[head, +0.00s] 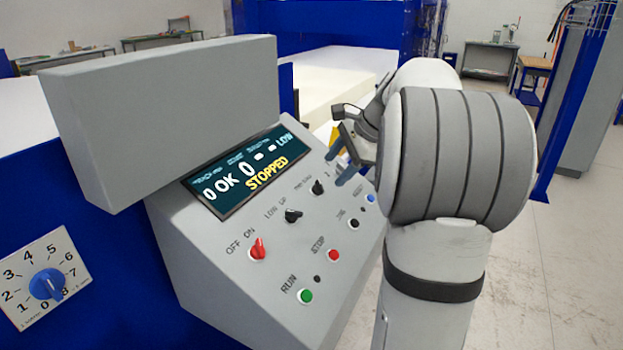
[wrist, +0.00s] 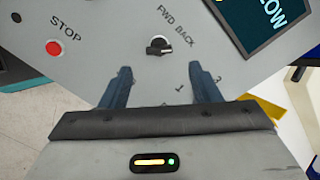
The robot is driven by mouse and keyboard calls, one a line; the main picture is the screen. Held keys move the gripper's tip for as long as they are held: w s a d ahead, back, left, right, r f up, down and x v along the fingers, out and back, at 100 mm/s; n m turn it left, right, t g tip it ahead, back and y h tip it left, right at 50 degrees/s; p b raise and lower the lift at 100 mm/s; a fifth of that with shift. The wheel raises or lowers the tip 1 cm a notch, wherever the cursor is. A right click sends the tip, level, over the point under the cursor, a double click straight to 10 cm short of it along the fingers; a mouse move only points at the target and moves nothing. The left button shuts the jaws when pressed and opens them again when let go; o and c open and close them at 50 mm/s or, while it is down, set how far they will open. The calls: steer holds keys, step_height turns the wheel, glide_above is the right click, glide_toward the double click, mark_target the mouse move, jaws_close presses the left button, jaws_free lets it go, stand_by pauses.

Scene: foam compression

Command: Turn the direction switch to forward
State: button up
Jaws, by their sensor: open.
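The direction switch is a small black knob on the sloped grey control panel, under the label FWD BACK in the wrist view (wrist: 159,46). It also shows in the head view (head: 318,187), near the panel's upper right part. I cannot tell for sure which way it points. My gripper (head: 338,166) is open and empty above the panel, just right of this switch. In the wrist view my gripper's two blue fingers (wrist: 161,70) stand apart, with their tips short of the knob, which lies in line with the gap between them.
The panel also carries a red OFF/ON knob (head: 258,250), another black knob (head: 293,215), a red STOP button (head: 333,255) and a green RUN button (head: 306,296). The display (head: 248,172) reads STOPPED. A blue dial (head: 46,284) is at far left.

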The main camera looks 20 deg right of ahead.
mark_target(321, 185)
steer(key=x, duration=0.6)
steer(key=shift+a+f, duration=0.15)
steer(key=shift+a, duration=0.05)
